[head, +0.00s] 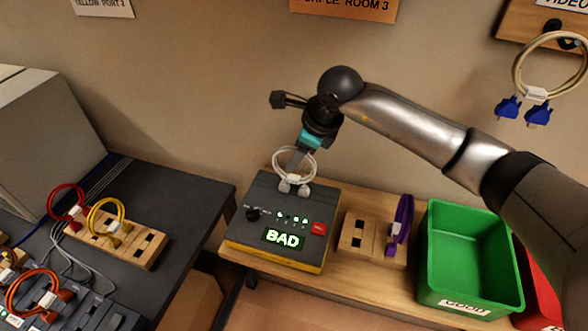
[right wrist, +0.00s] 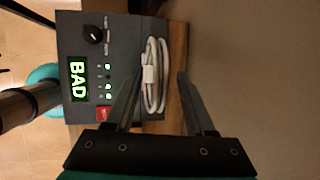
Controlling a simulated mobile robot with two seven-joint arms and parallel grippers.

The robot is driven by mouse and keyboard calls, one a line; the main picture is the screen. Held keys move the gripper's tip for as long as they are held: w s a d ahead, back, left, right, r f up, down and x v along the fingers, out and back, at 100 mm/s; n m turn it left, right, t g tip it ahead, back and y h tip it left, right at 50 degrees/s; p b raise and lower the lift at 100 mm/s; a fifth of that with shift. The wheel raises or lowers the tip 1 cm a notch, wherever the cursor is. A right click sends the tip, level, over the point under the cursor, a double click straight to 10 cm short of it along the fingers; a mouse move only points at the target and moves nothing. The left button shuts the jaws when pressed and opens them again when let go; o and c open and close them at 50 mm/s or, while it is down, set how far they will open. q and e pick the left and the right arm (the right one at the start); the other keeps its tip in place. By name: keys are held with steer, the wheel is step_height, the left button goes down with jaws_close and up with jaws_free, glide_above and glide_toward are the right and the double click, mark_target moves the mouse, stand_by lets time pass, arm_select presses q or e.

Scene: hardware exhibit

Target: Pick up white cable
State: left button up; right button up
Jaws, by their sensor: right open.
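The white cable (head: 293,165) is a coiled loop with pale plugs, standing at the back edge of the dark tester box (head: 262,213), whose display reads BAD. In the right wrist view the white cable (right wrist: 152,76) lies between the two fingers, in front of the box. My right gripper (head: 297,157) reaches down from above with its fingertips at the cable loop. The jaws (right wrist: 160,72) are open, with a gap visible between the right finger and the cable. I cannot tell whether the left finger touches it. My left gripper is not in view.
A wooden block (head: 357,234) with a purple cable (head: 400,225) stands right of the tester, then a green bin (head: 470,299) labelled GOOD and a red bin (head: 535,270). A dark table (head: 180,190) at left holds red, yellow and orange cables. A blue-plug cable (head: 538,92) hangs on the wall.

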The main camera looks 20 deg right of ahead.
steer(key=shift+x, duration=1.1)
jaws_close()
